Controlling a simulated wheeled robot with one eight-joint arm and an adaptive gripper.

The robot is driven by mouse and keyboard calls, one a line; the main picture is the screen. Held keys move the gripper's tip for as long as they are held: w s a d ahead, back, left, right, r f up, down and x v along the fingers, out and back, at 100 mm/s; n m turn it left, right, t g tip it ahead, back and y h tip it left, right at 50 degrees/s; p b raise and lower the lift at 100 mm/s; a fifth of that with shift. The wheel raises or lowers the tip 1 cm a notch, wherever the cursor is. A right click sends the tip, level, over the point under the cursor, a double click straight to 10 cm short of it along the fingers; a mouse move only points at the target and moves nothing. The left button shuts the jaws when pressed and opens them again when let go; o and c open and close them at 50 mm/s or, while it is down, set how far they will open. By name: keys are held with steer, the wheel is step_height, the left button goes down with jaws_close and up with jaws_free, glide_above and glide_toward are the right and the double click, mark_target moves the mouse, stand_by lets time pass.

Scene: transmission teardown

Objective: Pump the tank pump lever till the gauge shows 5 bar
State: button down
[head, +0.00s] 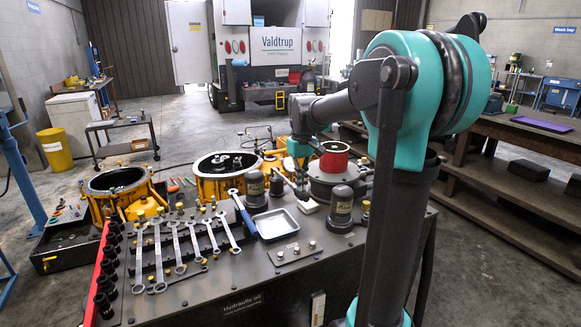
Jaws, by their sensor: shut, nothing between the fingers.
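My arm reaches from the right over the dark bench, and its teal wrist points down behind the bench's middle. My gripper (302,184) is small and dark here, shut and empty, just left of a round grey drum with a red cylinder (334,160) on top. No gauge face can be read in this view.
Several wrenches (158,258) lie on the bench (240,299), with a metal tray (275,224) and dark cylinders (343,206) nearby. Yellow housings (207,188) stand behind it. A wooden shelf bench (505,165) is at right. Open floor lies beyond.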

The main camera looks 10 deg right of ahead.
steer(key=shift+f, duration=1.25)
steer(key=shift+r, duration=4)
steer(key=shift+f, duration=4.05)
steer(key=shift+r, duration=4.05)
step_height(320, 180, up, 6)
